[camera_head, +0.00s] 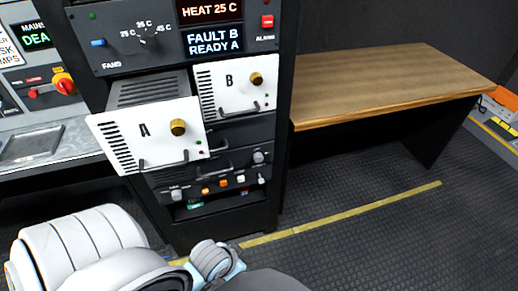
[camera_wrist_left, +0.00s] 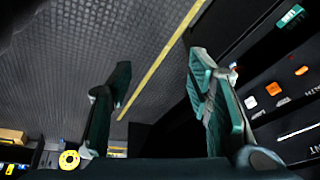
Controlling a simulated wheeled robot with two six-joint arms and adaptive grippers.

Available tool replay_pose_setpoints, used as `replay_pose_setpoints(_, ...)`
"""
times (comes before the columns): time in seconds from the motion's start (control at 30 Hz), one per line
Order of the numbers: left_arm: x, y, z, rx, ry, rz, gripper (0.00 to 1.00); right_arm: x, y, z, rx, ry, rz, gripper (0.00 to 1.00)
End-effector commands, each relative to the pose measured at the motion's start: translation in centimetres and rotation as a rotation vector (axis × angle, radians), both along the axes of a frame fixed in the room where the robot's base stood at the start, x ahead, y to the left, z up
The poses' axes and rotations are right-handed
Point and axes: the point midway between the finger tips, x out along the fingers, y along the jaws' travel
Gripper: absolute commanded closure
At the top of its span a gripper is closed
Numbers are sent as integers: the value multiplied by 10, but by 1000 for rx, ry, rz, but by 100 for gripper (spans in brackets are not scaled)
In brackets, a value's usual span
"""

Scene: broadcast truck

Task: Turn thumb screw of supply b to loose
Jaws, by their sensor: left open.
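Supply B (camera_head: 235,84) is a white-faced module in the rack, with a vent grille on the left and a dark handle below. Its brass thumb screw (camera_head: 257,79) sits right of the letter B. Supply A (camera_head: 147,135), lower left, sticks out of the rack and has its own brass thumb screw (camera_head: 178,127). My left gripper (camera_wrist_left: 160,65) is open and empty in the left wrist view, its green-padded fingers apart. It is low beside the rack's switch panel, away from supply B. Neither supply shows in the wrist view. My right gripper is not in view.
Above the supplies, a display (camera_head: 213,42) reads FAULT B, READY A. A switch panel (camera_head: 220,187) with orange and white buttons is below. A wooden desk (camera_head: 390,82) stands right of the rack. The dark floor (camera_head: 360,215) with a yellow line is clear in front.

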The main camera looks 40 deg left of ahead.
Motion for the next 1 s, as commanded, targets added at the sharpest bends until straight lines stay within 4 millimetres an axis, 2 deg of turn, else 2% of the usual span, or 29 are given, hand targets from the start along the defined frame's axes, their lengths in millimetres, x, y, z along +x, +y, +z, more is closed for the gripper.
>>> replay_pose_setpoints(0.03,19,-13,15,-25,-85,-53,54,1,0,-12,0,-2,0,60)
replay_pose_setpoints(0.2,110,-61,81,-90,-504,-287,54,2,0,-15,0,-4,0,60)
replay_pose_setpoints(0.3,161,-77,125,-78,-782,-352,54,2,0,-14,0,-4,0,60)
replay_pose_setpoints(0.37,187,-80,154,-49,-947,-356,54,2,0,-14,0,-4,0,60)
replay_pose_setpoints(0.4,202,-78,174,-19,-1058,-344,54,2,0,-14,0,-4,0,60)
replay_pose_setpoints(0.47,223,-69,206,48,-1225,-293,54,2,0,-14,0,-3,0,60)
replay_pose_setpoints(0.53,241,-48,242,159,-1402,-181,54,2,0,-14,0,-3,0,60)
replay_pose_setpoints(0.63,252,0,278,372,-1556,77,54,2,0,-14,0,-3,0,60)
replay_pose_setpoints(0.7,248,35,287,528,-1569,284,54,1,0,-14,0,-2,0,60)
replay_pose_setpoints(0.8,237,68,282,678,-1504,492,54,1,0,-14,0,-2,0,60)
replay_pose_setpoints(0.9,234,82,280,735,-1462,568,54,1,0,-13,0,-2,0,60)
replay_pose_setpoints(1.0,242,94,286,744,-1459,573,54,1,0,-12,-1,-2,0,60)
